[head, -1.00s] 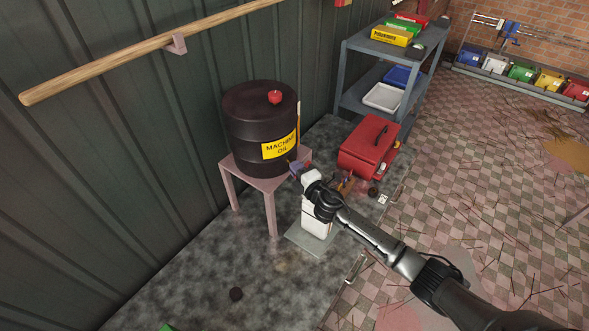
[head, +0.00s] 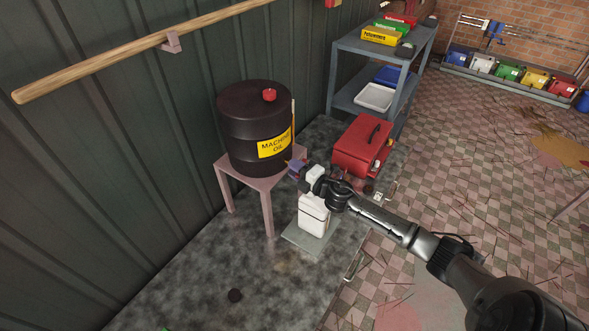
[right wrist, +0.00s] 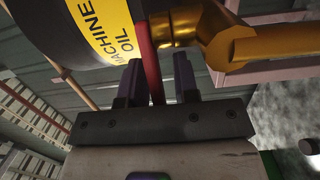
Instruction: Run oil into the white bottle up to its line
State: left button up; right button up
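The black oil drum (head: 255,105) with a yellow "MACHINE OIL" label stands on a pink stand (head: 267,205). A brass tap (right wrist: 240,45) and a red lever (right wrist: 147,55) show at the drum in the right wrist view. My right gripper (right wrist: 158,72) is at the tap, its fingers either side of the lever with gaps showing, so it looks open. It also shows in the head view (head: 296,168). The white bottle (head: 313,217) stands upright below my right wrist, its top partly hidden. My left gripper is out of view.
The bottle stands on a grey plate (head: 296,240) on the dark floor mat. A red toolbox (head: 360,148) is close behind my right arm. A grey shelf (head: 374,50) stands farther back. The corrugated wall is behind the drum; the front mat is mostly clear.

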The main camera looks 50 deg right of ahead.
jog(key=shift+o, duration=0.5)
jog(key=s+b, duration=0.2)
jog(key=s, duration=1.1)
jog(key=shift+s+b, duration=0.35)
jog(key=shift+s, duration=0.05)
